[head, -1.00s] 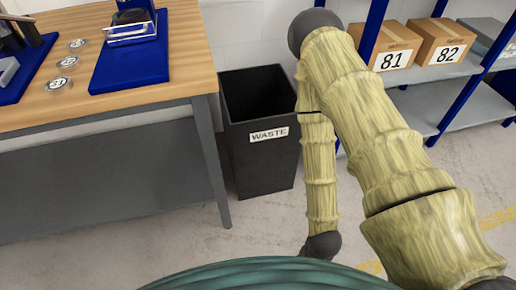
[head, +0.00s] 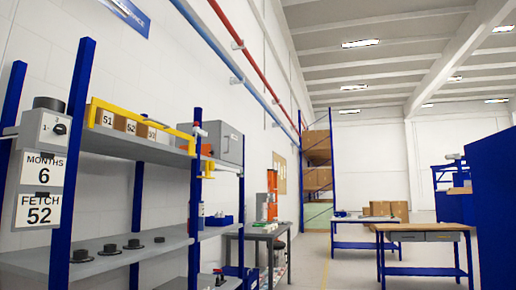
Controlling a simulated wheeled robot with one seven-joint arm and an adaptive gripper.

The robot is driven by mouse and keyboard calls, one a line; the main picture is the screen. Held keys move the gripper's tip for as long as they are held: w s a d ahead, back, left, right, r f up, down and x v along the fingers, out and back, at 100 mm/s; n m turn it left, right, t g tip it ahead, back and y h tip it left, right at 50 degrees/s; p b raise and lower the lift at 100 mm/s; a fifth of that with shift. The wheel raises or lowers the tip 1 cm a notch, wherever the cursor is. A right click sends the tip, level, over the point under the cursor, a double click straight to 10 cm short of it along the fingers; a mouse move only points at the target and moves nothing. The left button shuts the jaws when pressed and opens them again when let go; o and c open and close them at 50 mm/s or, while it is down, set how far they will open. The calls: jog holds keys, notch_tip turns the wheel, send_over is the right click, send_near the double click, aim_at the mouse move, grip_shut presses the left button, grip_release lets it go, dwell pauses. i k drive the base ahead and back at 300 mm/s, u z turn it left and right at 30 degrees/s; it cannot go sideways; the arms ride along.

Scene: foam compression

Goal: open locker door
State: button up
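No locker door can be made out for certain. A tall plain blue panel or cabinet side (head: 492,205) fills the right edge of the head view; no handle or door seam shows on it. A grey box-like case (head: 222,142) with a dark spot on its front sits on the upper shelf of the blue-post rack at left; I cannot tell whether it has a door. My gripper and arm are out of view.
The rack's lower grey shelf (head: 60,262) holds several black round pieces. A yellow rail (head: 140,119) runs along the upper shelf, before boxes marked 51 and 52. Signs (head: 39,190) read MONTHS 6 and FETCH 52. A wooden-topped bench (head: 423,228) stands right of centre.

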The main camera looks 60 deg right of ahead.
aim_at(231, 150)
jog(key=z, duration=1.9)
